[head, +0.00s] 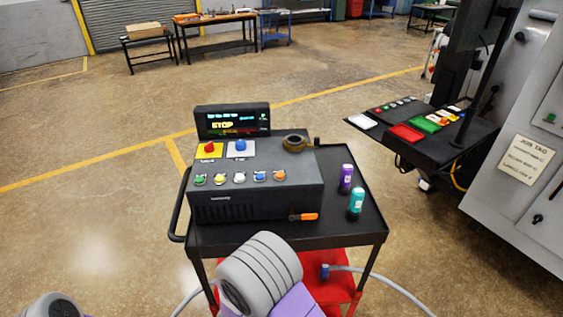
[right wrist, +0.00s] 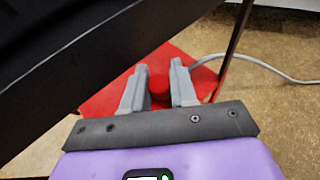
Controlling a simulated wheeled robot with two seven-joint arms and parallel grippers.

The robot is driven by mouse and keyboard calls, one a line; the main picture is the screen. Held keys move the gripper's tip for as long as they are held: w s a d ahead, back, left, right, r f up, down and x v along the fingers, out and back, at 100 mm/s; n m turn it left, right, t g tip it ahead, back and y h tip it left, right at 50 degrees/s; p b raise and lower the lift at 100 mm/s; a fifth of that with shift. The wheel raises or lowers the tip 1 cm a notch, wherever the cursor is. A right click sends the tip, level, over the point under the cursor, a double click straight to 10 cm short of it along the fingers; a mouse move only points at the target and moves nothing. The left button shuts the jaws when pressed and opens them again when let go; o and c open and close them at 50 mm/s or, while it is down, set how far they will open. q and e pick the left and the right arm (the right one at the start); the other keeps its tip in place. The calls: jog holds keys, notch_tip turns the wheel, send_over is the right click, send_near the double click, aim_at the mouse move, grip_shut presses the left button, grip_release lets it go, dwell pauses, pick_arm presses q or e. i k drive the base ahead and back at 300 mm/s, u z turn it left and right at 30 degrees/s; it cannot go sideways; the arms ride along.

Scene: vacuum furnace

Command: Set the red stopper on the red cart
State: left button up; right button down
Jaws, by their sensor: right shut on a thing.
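The red stopper (right wrist: 158,82) is between the two grey fingers of my right gripper (right wrist: 160,88) in the right wrist view. The gripper is shut on it, and the fingers hide its sides. Behind it is the red lower shelf of the cart (right wrist: 190,62). I cannot tell whether the stopper touches that shelf. In the head view, the red shelf (head: 341,288) shows under the cart's black top (head: 335,222), partly behind my right arm. My right gripper is hidden there. My left gripper is not in view.
A control box (head: 255,205) with coloured buttons, a brown ring (head: 296,144), a purple bottle (head: 346,178) and a teal bottle (head: 356,203) stand on the black top. A small blue item (head: 324,271) and a grey hose (head: 390,285) are low down. The black top's edge is close to my right gripper.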

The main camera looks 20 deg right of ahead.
aim_at(338, 161)
jog(key=u, duration=2.85)
jog(key=k, duration=2.6)
jog(key=z, duration=1.85)
